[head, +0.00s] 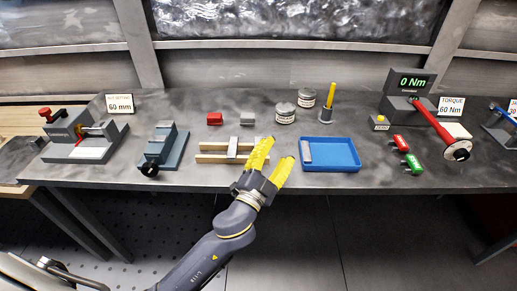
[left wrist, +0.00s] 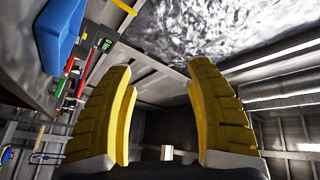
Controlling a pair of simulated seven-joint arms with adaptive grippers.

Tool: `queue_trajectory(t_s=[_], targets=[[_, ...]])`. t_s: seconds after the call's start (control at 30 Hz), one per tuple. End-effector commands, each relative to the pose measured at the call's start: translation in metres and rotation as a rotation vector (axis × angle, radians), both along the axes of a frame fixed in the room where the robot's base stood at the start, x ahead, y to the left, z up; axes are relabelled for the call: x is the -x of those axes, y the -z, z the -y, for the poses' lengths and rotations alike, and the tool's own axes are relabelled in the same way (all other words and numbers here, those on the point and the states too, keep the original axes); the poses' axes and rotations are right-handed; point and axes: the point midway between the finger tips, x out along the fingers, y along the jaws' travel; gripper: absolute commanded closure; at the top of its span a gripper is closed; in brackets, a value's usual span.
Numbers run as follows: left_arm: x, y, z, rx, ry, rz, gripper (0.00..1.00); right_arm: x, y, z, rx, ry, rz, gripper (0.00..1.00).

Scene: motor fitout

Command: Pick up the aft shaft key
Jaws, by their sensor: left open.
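No part is clearly marked as the aft shaft key, and I cannot tell which piece it is. A small silver-grey bar (head: 307,152) lies at the left end inside the blue tray (head: 345,167). My left gripper (head: 275,157) is open and empty, just left of the tray and over the front edge of the table. In the left wrist view its yellow fingers (left wrist: 160,70) stand wide apart with nothing between them. The blue tray (left wrist: 58,35) shows at that view's upper left. My right gripper is not in view.
Wooden rails with a grey piece across them (head: 233,147) stand left of the gripper. A red block (head: 214,119), round tins (head: 285,113) and a yellow-handled tool (head: 329,98) stand behind. A torque stand (head: 408,85) with a red wrench (head: 432,120) is at right.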

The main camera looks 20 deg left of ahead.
Motion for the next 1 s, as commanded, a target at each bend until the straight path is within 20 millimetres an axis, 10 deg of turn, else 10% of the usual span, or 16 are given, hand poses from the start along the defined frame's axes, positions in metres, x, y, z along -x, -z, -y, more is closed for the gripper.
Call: queue_trajectory(t_s=[0.2,0.43,0.73,1.0], targets=[[-0.001,-0.085,0.093,-0.083,0.323,0.324,0.46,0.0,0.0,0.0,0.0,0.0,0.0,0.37],[0.032,-0.12,0.178,-0.262,0.699,0.561,0.46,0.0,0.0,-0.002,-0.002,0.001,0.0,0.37],[0.066,-0.087,0.233,-0.647,1.17,0.658,0.46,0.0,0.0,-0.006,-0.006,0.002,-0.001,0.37],[0.048,-0.025,0.205,-1.099,1.484,0.475,0.46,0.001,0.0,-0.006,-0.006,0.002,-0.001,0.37]])
